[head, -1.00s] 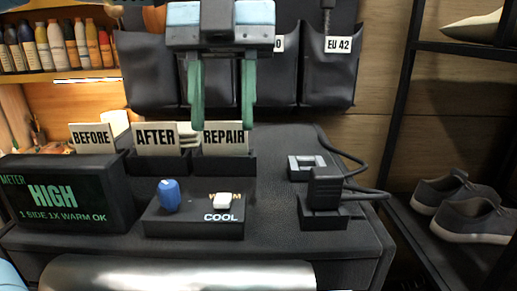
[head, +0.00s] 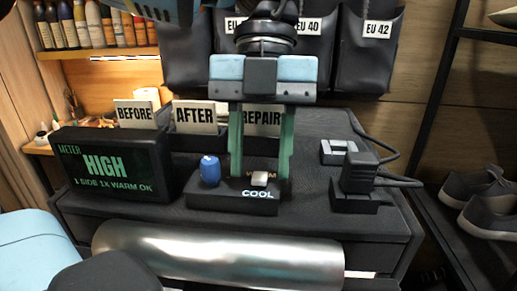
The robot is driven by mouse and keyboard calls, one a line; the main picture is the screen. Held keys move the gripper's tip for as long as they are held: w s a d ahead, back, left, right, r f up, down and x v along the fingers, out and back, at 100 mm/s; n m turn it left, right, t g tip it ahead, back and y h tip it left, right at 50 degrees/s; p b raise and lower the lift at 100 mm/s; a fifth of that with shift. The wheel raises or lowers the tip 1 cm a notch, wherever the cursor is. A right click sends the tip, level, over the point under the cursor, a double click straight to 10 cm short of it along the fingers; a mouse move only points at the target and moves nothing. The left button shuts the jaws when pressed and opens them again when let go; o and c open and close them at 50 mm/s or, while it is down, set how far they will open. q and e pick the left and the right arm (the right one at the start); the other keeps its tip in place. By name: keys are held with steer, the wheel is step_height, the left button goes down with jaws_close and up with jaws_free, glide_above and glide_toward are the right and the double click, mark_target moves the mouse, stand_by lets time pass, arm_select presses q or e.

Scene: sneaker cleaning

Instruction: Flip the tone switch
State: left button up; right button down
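The tone switch is a small white toggle (head: 260,179) on a low black box (head: 215,203). The box has a "COOL" label in front of the toggle and a partly hidden "WARM" label behind it. A blue knob (head: 210,171) stands at the left on the same box. My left gripper (head: 260,175) points down over the box, open, with its two green fingers apart. In the picture the fingertips lie to either side of the toggle, slightly behind it; I cannot tell whether they touch anything. My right gripper is not in view.
A meter display (head: 112,170) reading "HIGH" stands at the left. BEFORE, AFTER and REPAIR cards stand behind the box. A black corded device (head: 358,177) is at the right. A shiny metal cylinder (head: 215,257) lies in front.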

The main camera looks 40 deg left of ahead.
arm_select(q)
steer(key=shift+f, duration=0.15)
steer(key=shift+c, duration=0.2)
jaws_close()
steer(key=shift+s+d+t+y+b, duration=0.2)
steer(key=shift+t+y+b, duration=0.2)
steer(key=shift+t, duration=0.15)
steer(key=shift+s+d+t+y+b, duration=0.15)
steer(key=shift+t+y+b, duration=0.2)
steer(key=shift+t, duration=0.2)
steer(key=shift+s+t+y, duration=0.15)
steer(key=shift+t+y, duration=0.1)
steer(key=shift+t, duration=0.25)
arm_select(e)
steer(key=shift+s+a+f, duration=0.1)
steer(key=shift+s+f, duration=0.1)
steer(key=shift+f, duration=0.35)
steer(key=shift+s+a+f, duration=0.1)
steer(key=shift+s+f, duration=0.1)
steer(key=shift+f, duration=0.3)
arm_select(q)
steer(key=shift+o, duration=0.2)
jaws_free()
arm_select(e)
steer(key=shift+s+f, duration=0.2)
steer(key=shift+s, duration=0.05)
